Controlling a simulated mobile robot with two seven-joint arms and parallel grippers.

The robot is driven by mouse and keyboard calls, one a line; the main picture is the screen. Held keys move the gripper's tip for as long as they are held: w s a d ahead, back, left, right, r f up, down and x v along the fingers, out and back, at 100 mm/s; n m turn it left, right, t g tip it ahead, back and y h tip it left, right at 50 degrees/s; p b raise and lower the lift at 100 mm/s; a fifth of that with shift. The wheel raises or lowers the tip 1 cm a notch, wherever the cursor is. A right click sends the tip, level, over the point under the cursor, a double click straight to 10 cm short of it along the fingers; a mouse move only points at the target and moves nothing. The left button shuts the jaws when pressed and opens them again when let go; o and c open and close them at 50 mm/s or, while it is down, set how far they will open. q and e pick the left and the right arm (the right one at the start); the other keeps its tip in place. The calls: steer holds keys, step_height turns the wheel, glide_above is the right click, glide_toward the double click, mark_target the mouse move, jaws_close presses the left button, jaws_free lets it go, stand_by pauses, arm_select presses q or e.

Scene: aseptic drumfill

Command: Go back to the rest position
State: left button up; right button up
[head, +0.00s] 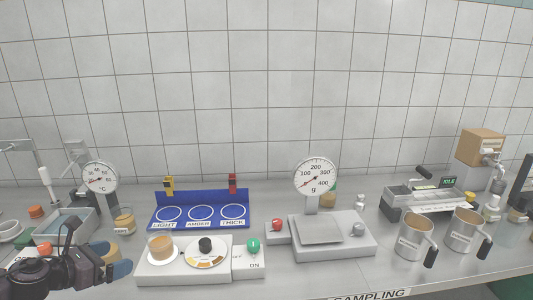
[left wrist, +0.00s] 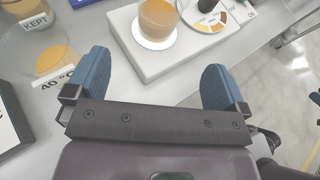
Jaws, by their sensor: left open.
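My left gripper (head: 119,268) is low at the left front of the bench in the head view. In the left wrist view its two blue fingers (left wrist: 157,86) are spread apart with nothing between them. A cup of amber liquid (head: 160,247) stands upright on a white disc on the pale grey tester, to the right of the gripper. The cup also shows beyond the fingertips in the left wrist view (left wrist: 159,20), apart from them. My right gripper is in neither view.
The tester (head: 185,277) has a dial and a green switch. A blue rack (head: 200,211) stands behind it. A scale (head: 333,250) and two metal jugs (head: 412,238) are farther right. A grey bath (head: 70,228) and jar (head: 124,222) are near my left arm.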

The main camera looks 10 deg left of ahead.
arm_select(q)
steer(key=s+d+f+m+g+y, duration=0.25)
steer(key=s+d+f+m, duration=0.2)
steer(key=s+m, duration=0.55)
steer(key=s+d+f+m+g+y, duration=0.2)
steer(key=s+d+f+m+g, duration=0.15)
steer(key=s+d+m, duration=0.55)
steer(key=s+d+f+m+g+y, duration=0.3)
steer(key=s+m, duration=0.4)
steer(key=m, duration=0.6)
steer(key=w+f+t+h, duration=0.1)
steer(key=w+f+t, duration=0.5)
steer(key=f+t, duration=0.2)
step_height(320, 180, down, 3)
steer(key=shift+w+a+r+h, duration=0.1)
steer(key=shift+w+a+h, duration=0.1)
steer(key=shift+w+h, duration=0.2)
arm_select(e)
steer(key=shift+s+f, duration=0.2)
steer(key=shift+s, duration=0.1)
